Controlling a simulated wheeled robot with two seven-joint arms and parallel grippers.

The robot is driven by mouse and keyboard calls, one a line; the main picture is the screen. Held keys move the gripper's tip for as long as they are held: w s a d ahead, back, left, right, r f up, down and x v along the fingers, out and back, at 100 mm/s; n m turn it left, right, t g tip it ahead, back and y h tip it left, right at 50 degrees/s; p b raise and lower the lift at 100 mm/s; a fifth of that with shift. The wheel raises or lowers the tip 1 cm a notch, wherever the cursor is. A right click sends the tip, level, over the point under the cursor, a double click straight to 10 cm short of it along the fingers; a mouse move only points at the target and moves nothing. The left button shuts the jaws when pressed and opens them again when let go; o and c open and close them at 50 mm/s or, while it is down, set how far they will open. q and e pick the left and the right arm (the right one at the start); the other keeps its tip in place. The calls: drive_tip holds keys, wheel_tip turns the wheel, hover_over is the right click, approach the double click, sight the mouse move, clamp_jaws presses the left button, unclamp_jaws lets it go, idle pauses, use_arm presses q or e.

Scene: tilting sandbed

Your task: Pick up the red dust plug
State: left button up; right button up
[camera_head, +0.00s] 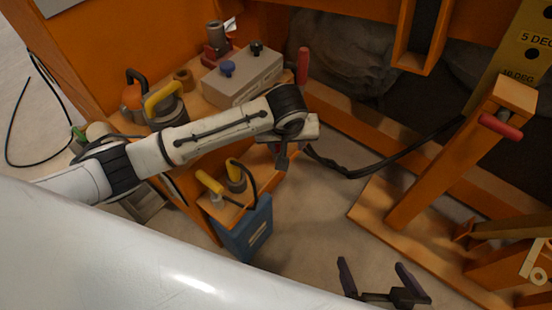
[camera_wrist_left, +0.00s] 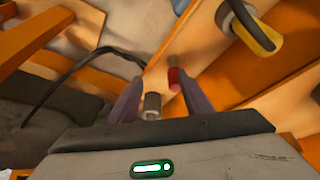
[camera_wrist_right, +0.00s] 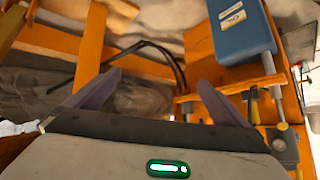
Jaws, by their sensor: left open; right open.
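A small red piece that looks like the dust plug (camera_wrist_left: 174,80) shows in the left wrist view, near the tip of the right-hand finger. A short grey cylinder (camera_wrist_left: 152,106) lies between the fingers in the picture; I cannot tell whether either touches them. My left gripper (camera_wrist_left: 159,80) is open, its fingers on either side of the cylinder in that view. In the head view my left arm and wrist hide that spot. My right gripper (camera_head: 372,278) is open and empty over the pale floor, apart from the bench; it also shows in the right wrist view (camera_wrist_right: 158,82).
An orange bench carries a grey box (camera_head: 243,77) with knobs and yellow-handled tools (camera_head: 164,103). A blue box (camera_head: 247,228) stands below the left wrist. A black cable (camera_head: 385,163) runs right to an orange frame (camera_head: 435,160) with a red handle (camera_head: 500,126).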

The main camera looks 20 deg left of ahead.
use_arm(q)
drive_tip(key=shift+n+y, duration=0.4)
drive_tip(key=shift+y, duration=0.2)
drive_tip(key=w+a+f+b, duration=0.2)
drive_tip(key=a, duration=0.1)
drive_tip(key=shift+w+f, duration=0.25)
drive_tip(key=shift+f, duration=0.1)
drive_tip(key=shift+w+f, duration=0.25)
drive_tip(key=shift+f, duration=0.3)
drive_tip(key=b+x, duration=0.2)
drive_tip(key=x, duration=0.3)
drive_tip(key=shift+s+a+b, duration=0.25)
drive_tip(key=shift+a+b, duration=0.05)
drive_tip(key=shift+b, duration=0.1)
drive_tip(key=c, duration=1.1)
use_arm(e)
drive_tip(key=shift+w+a+f, duration=0.15)
drive_tip(key=shift+a+f, duration=0.05)
drive_tip(key=shift+f, duration=0.35)
drive_tip(key=shift+w+a+f, duration=0.15)
drive_tip(key=shift+a+f, duration=0.05)
drive_tip(key=shift+f, duration=0.3)
